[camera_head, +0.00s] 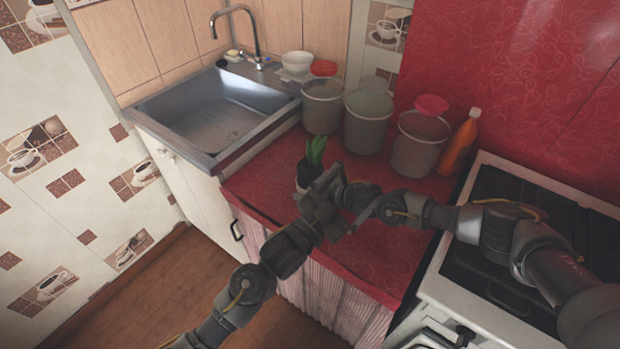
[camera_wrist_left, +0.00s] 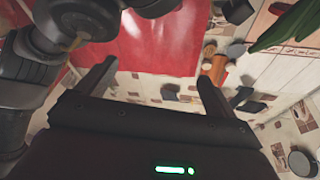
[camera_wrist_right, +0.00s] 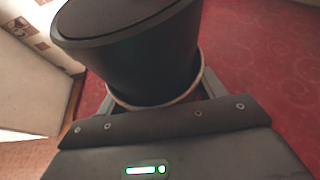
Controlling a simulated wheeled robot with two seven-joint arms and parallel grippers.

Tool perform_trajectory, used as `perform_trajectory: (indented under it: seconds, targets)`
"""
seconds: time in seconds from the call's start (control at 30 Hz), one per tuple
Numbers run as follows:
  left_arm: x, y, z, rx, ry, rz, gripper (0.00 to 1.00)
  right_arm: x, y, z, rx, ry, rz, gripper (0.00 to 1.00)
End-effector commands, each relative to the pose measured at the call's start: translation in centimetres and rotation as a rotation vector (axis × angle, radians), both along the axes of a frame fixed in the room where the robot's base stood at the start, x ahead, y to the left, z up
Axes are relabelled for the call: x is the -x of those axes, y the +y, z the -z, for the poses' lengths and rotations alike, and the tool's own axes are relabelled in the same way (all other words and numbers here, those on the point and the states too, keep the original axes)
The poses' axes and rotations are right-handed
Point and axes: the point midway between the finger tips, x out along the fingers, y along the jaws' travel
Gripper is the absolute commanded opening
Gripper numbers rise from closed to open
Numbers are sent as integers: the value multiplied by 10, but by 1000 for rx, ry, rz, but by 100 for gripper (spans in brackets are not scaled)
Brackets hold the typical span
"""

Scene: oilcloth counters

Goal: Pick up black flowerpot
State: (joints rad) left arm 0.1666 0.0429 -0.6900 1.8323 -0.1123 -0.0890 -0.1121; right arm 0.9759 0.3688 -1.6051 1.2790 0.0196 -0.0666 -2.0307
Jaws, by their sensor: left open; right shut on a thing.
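My right gripper (camera_wrist_right: 155,103) is shut on the pot at that end. In the head view my right gripper (camera_head: 320,187) is beside the pot. My left gripper (camera_head: 348,220) is just right of it, open and empty. Green leaves (camera_wrist_left: 288,25) show at the upper right of the left wrist view.
Several grey buckets (camera_head: 369,120) and an orange bottle (camera_head: 459,143) stand behind on the red counter (camera_head: 265,185). A metal sink (camera_head: 215,110) is at the back left, a white stove (camera_head: 470,300) at the right. My arms nearly touch at the wrists.

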Motion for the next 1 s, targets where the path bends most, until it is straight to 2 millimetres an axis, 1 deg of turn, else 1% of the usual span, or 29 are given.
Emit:
perform_trajectory:
  seconds: [0.03,0.1,0.2,0.3,0.33,0.43,0.57,0.67,0.8,0.9,1.0]
  targets:
    - [-8,29,18,18,86,-77,93,0,0,0,0,0,0,44]
    - [-17,65,39,40,188,-171,93,0,0,0,0,0,0,44]
    - [-22,104,61,64,290,-268,93,0,0,0,0,0,-1,44]
    - [-22,128,74,80,349,-327,93,0,0,0,0,0,-1,44]
    - [-22,132,77,84,359,-338,93,0,1,0,0,0,-1,44]
    - [-23,141,82,91,380,-359,93,0,1,0,0,0,-1,44]
    - [-26,140,82,91,382,-362,93,0,1,0,0,0,-1,44]
    - [-38,135,81,91,380,-360,93,0,1,0,0,0,-1,44]
    - [-60,123,81,91,379,-359,93,0,1,0,0,0,-1,44]
    - [-74,117,81,90,379,-359,93,0,1,0,-1,0,-1,44]
    - [-82,113,81,90,379,-359,93,0,0,0,0,0,-1,44]
